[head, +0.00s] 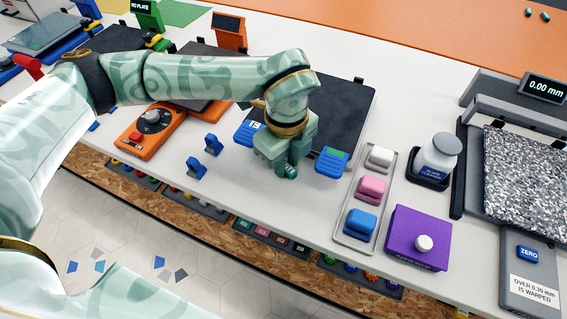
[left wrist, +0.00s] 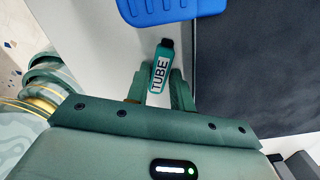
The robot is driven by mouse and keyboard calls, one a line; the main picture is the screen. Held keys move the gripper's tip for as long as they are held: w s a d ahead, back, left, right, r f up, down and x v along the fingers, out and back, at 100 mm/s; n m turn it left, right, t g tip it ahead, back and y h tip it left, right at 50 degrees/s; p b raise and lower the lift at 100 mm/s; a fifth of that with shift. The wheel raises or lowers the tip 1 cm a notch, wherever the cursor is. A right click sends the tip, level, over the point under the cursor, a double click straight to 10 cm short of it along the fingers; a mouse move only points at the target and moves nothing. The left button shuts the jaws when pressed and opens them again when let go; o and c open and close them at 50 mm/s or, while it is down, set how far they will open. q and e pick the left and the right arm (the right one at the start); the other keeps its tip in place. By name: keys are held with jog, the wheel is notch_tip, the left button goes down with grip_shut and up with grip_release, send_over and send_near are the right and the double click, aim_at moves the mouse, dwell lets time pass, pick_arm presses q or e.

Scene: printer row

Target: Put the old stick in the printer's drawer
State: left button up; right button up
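My left gripper (head: 285,167) is above the front edge of a black printer bed, pointing down. In the left wrist view a small teal stick labelled TUBE (left wrist: 160,68), with a dark end, sits between its two fingers (left wrist: 160,88), which appear closed on it. Its teal end (head: 291,172) shows below the fingers in the head view. Open trays or drawers hang under the table's front edge; one near the gripper (head: 272,235) holds several coloured pieces. I cannot tell which is the printer's drawer. My right gripper is not in view.
The black bed (head: 343,110) has blue tabs (head: 332,162) at its front. Two blue clips (head: 197,168) stand left. A grey tray (head: 349,236) with coloured blocks, a purple box (head: 418,238) and a bottle (head: 440,155) stand right. An orange control box (head: 150,130) is left.

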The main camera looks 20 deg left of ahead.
aim_at(287, 166)
pick_arm(q)
jog(key=shift+r, duration=0.1)
grip_shut()
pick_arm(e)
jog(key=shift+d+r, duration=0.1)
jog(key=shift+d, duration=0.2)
